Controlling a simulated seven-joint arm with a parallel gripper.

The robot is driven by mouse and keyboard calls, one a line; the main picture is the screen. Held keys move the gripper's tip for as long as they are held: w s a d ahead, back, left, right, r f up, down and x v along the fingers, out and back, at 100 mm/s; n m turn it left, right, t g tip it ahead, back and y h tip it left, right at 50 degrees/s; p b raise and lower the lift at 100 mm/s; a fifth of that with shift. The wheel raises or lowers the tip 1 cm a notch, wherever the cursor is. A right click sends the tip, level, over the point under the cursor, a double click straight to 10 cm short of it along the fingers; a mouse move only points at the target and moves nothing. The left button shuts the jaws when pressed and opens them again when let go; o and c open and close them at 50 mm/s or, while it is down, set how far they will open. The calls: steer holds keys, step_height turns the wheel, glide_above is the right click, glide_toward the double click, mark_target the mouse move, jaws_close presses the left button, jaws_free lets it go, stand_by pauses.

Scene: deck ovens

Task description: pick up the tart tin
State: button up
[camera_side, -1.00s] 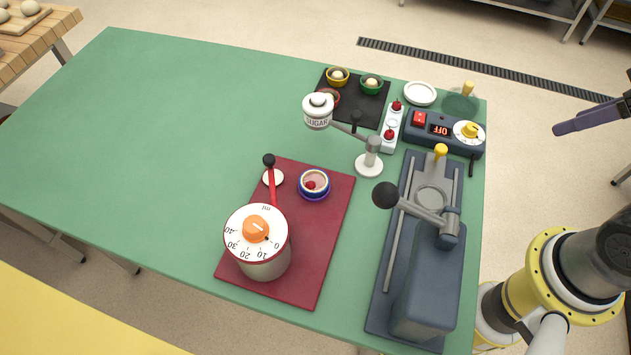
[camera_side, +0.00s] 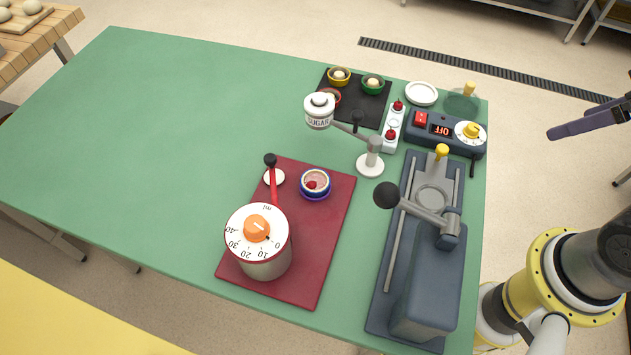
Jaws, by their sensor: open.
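A small round tin with a blue rim (camera_side: 315,193) sits on the dark red board, with pale filling and a red cherry in it. More small tins stand on the black tray at the back: a yellow one (camera_side: 339,83), a green one (camera_side: 373,91) and a red one (camera_side: 330,104), partly hidden by the sugar pot. I cannot tell from the picture which one is the tart tin. My gripper (camera_side: 575,116) is at the right edge, with dark purple fingers. It is open and empty, off the table and well apart from all the tins; part of it is cut off.
A dispenser with an orange-knobbed dial (camera_side: 257,232) stands on the red board (camera_side: 318,240). A sugar pot (camera_side: 320,112) on an arm overhangs the middle. A grey lever press (camera_side: 425,275) and a control box (camera_side: 445,130) line the right side. The green table's left half is clear.

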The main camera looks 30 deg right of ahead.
steer(key=w+a+r+m+y, duration=0.2)
steer(key=w+a+r+m, duration=0.25)
steer(key=w+m, duration=0.4)
steer(key=m+g+y, duration=0.2)
steer(key=m+g, duration=0.3)
steer(key=m, duration=0.5)
glide_above(315, 181)
steer(key=d, duration=0.3)
steer(key=f, duration=2)
steer(key=shift+s+f, duration=0.35)
steer(key=shift+f, duration=0.05)
steer(key=shift+y, duration=0.3)
steer(key=shift+x, duration=3.2)
steer(key=shift+w, duration=0.1)
steer(key=c, duration=1.4)
